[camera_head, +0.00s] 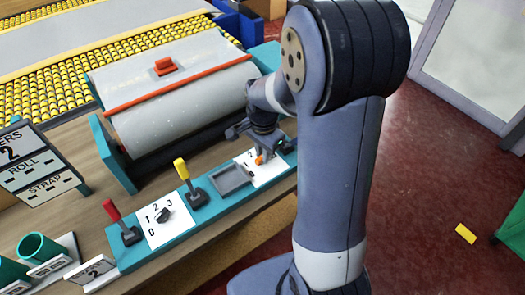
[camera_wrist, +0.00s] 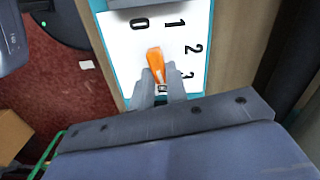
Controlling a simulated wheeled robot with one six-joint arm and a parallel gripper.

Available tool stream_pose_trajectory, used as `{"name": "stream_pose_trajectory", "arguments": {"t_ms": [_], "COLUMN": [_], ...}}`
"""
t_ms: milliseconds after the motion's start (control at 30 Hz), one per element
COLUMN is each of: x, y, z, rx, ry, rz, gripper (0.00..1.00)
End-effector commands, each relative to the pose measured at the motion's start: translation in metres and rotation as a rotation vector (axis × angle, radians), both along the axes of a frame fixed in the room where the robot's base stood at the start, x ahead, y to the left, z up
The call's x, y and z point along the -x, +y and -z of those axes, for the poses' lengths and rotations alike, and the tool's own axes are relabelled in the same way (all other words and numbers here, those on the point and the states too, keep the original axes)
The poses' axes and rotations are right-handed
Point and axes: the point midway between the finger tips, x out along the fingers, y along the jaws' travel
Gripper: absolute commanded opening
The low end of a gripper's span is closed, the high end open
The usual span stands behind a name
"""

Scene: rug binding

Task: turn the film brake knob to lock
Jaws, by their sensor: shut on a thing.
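An orange knob (camera_wrist: 156,64) sits on a white dial plate (camera_wrist: 120,50) marked 0, 1, 2 and 3 in the wrist view. My gripper (camera_wrist: 160,88) is shut on the knob, one finger on each side. The knob's free orange end points towards the gap between 0 and 1. No word for lock shows on the plate. In the head view the orange knob (camera_head: 259,160) shows beneath my gripper (camera_head: 262,154), at the right end of the teal control panel (camera_head: 210,208). My gripper hides part of that plate.
A grey tray (camera_head: 232,178), a yellow lever (camera_head: 183,170), a second dial with a black knob (camera_head: 163,214) and a red lever (camera_head: 113,212) line the panel to the left. A large grey roll (camera_head: 185,105) lies behind.

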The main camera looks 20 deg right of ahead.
Motion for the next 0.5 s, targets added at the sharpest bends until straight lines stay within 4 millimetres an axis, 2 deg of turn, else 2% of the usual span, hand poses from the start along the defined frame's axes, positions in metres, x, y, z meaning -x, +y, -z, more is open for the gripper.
{"name": "stream_pose_trajectory", "arguments": {"t_ms": [200, 500], "x": [0.0008, 0.0011], "y": [-0.0003, -0.0004], "z": [-0.0004, -0.0004], "rx": [0.0, 0.0], "ry": [-0.001, -0.001], "rz": [0.119, 0.192], "gripper": [0.0, 0.0]}}
